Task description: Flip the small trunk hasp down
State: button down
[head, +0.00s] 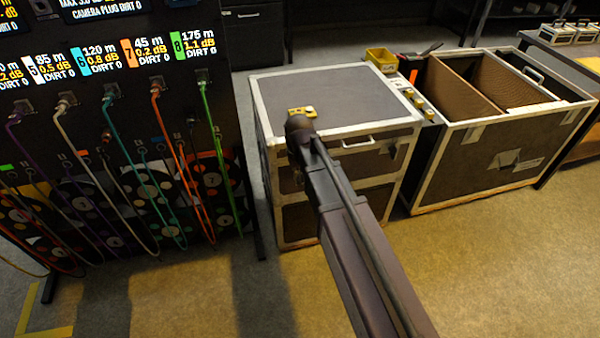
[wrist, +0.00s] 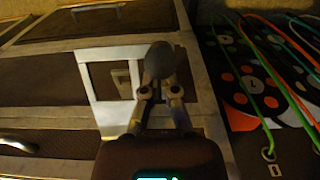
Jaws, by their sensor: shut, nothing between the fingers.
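The trunk (head: 335,90) is a dark case with pale metal edges, standing beside the cable panel. In the wrist view a pale metal frame with a window, which looks like the hasp (wrist: 112,53), stands out from the trunk front. A beige fitting (wrist: 122,80) shows through its window. My gripper (wrist: 160,65) is shut and empty, its dark fingertips overlapping the hasp's right edge in the picture; I cannot tell whether they touch. In the head view my gripper (head: 298,125) is at the trunk's upper front edge, just below a small yellow piece (head: 302,111).
The cable panel (head: 110,110) with hanging coloured cables stands close left of the trunk. An open case (head: 500,140) stands to the right. A yellow bin (head: 381,59) sits at the trunk's back right. The floor in front is clear.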

jog(key=shift+s+r+p, duration=0.1)
jog(key=shift+r+p, duration=0.55)
jog(key=shift+r, duration=0.3)
dwell(0.7)
jog(key=shift+r, duration=0.15)
jog(key=w+a+r+p, duration=0.1)
jog(key=w+r+p, duration=0.4)
jog(key=r+p, duration=0.3)
jog(key=shift+w+a, duration=0.15)
jog(key=shift+a, duration=0.1)
dwell(0.3)
dwell(0.4)
